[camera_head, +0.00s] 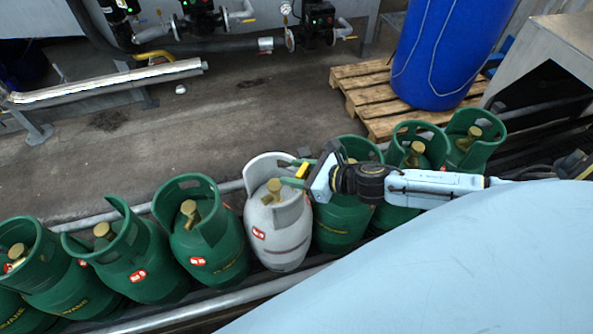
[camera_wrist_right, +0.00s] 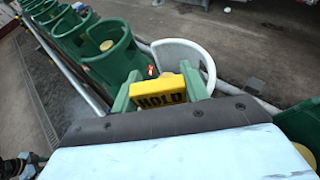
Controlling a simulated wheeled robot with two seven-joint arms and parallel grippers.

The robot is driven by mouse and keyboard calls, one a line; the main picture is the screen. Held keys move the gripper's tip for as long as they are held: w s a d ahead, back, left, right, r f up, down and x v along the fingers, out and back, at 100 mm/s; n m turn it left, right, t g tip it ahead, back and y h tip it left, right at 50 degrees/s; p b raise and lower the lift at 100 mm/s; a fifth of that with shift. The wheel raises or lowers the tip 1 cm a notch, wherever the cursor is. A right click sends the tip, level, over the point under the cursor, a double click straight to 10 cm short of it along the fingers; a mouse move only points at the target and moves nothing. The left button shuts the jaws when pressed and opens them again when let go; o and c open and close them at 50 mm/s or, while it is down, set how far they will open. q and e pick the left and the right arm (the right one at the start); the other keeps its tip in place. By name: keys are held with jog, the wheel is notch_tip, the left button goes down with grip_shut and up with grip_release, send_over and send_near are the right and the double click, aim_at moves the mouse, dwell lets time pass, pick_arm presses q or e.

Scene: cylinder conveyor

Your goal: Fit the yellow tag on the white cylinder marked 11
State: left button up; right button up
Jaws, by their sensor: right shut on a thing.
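The white cylinder (camera_head: 280,234) stands in the row of green cylinders in the head view, with a brass valve inside its collar; its number is not legible. Its white collar also shows in the right wrist view (camera_wrist_right: 206,63). My right gripper (camera_head: 297,178) reaches in from the right, at the collar's right side. It is shut on the yellow tag (camera_wrist_right: 160,91), which reads HOLD and sits between the green fingers. The tag shows small in the head view (camera_head: 303,170). It appears close to the collar; I cannot tell whether they touch. My left gripper is not in view.
Green cylinders (camera_head: 207,250) stand close on both sides along the conveyor, with a rail (camera_head: 190,316) in front. A blue barrel (camera_head: 437,50) stands on a wooden pallet (camera_head: 362,93) behind. The floor (camera_head: 230,120) behind the row is mostly clear.

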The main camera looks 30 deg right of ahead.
jog(key=shift+f+b, duration=1.95)
jog(key=shift+f, duration=0.45)
jog(key=o, duration=1)
jog(key=shift+o, duration=0.2)
jog(key=v, duration=1.3)
jog(key=shift+s, duration=0.2)
jog(key=shift+r, duration=0.1)
